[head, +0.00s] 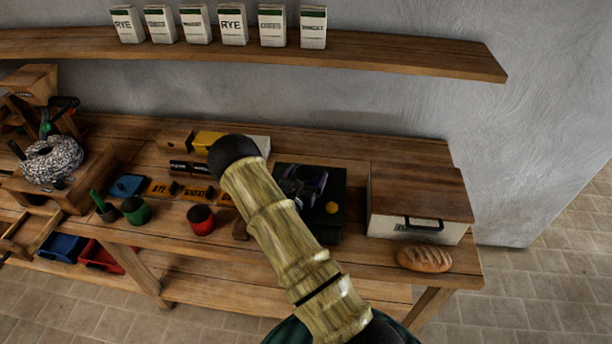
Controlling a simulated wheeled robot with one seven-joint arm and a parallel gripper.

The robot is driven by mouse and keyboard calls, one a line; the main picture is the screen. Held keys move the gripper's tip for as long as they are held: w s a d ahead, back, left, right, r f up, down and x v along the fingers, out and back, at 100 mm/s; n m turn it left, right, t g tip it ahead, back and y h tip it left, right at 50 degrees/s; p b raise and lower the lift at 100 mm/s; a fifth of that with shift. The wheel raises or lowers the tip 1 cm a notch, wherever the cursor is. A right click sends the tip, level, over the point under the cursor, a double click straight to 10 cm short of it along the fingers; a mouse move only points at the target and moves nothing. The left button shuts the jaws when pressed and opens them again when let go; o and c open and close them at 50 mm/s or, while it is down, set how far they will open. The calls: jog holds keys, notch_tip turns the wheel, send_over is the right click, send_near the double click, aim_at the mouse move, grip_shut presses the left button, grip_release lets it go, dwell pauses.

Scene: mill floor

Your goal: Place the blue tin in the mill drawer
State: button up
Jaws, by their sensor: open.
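A small flat blue object (128,186), which looks like the blue tin, lies on the wooden bench left of centre. A wooden mill (75,192) with a grey speckled round stone stands at the far left; I cannot clearly make out its drawer or whether it is open. My gripper (306,186) is partly hidden behind my arm, over a dark green box right of centre. It is open, no object shows between its fingers, and it is well to the right of the blue object.
Green (136,211) and red (201,220) pots stand near the bench's front edge. A shelf (400,57) with labelled packets hangs above. Blue and red bins sit below.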

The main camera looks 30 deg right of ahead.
jog(key=b+v, duration=0.4)
jog(key=v, duration=0.7)
jog(key=shift+s+a+f, duration=0.1)
jog(key=shift+a, duration=0.05)
jog(key=shift+s+a, duration=0.2)
jog(key=shift+s, duration=0.05)
